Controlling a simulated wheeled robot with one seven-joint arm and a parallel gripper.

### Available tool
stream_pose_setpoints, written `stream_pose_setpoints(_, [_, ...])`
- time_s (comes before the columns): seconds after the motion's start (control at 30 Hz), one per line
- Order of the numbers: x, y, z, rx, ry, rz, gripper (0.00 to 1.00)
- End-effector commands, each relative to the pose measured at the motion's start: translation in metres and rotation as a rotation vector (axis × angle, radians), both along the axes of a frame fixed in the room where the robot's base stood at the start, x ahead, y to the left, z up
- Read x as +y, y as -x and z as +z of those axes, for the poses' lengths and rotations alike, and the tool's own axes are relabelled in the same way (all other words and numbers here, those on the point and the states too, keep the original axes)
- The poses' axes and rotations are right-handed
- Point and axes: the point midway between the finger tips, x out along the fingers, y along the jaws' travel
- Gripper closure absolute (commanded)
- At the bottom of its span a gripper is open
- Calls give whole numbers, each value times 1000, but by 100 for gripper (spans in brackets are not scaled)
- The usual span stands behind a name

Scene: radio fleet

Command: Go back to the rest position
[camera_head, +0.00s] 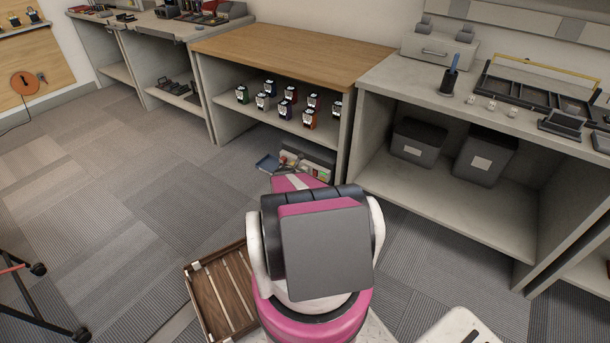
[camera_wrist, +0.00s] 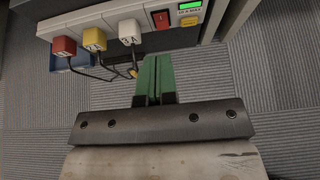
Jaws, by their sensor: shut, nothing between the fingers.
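My gripper (camera_wrist: 155,72) shows in the wrist view with its two green fingers pressed together and nothing between them. It is above the carpet, just in front of a pale socket panel (camera_wrist: 88,28). The panel carries a red plug (camera_wrist: 64,46), a yellow plug (camera_wrist: 95,39) and a white plug (camera_wrist: 129,32) with dark cords. A red switch (camera_wrist: 160,18) and a lit green display (camera_wrist: 190,6) sit to their right. In the head view my pink and white arm reaches forward toward the low shelf, and my fingertips are hidden there.
A wood-topped shelf (camera_head: 290,50) ahead holds several small devices. A grey bench (camera_head: 400,80) with dark bins stands right. A wooden crate (camera_head: 205,300) lies on the floor beside my arm. Open carpet is at left, with a wheeled stand (camera_head: 38,269) at the left edge.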

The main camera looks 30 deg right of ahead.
Motion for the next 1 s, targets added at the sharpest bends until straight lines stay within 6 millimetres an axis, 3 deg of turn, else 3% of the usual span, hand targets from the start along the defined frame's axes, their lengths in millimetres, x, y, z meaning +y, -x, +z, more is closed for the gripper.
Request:
stream_pose_setpoints(0.77, [8, 3, 9, -9, -6, -8, 100])
stream_pose_setpoints(0.87, [18, 5, 22, -57, -40, -55, 100])
stream_pose_setpoints(1.0, [49, 13, 55, -201, -148, -209, 100])
